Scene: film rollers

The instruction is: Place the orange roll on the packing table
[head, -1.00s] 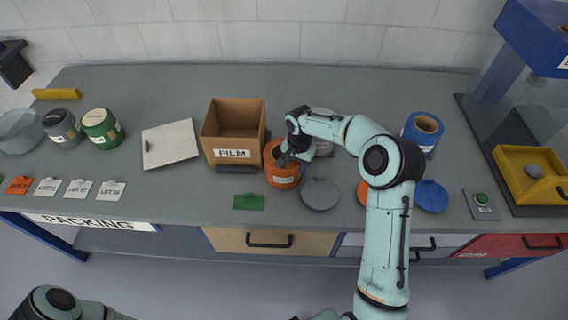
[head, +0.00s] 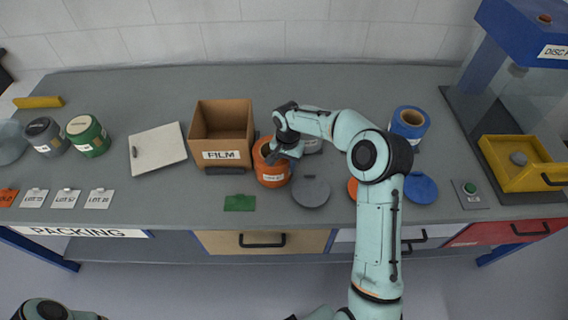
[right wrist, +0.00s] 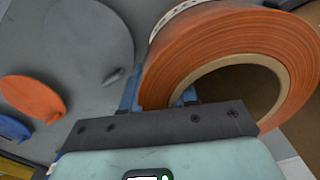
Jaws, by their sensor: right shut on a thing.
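The orange roll (head: 271,173) is an upright, hollow roll with a white label, just right of the FILM box in the head view. In the right wrist view the orange roll (right wrist: 225,45) fills the upper right, its core opening visible. My right gripper (head: 272,154) is shut on the roll's near wall, with blue fingers (right wrist: 158,97) on either side of it. I cannot tell whether the roll touches the bench. The grey bench carries a PACKING sign (head: 85,232) at its front left, with bare top (head: 160,205) nearby. My left gripper is out of view.
The open cardboard FILM box (head: 222,155) stands close left of the roll. A green card (head: 240,203) and grey disc (head: 311,190) lie in front. A blue roll (head: 409,124) stands right.

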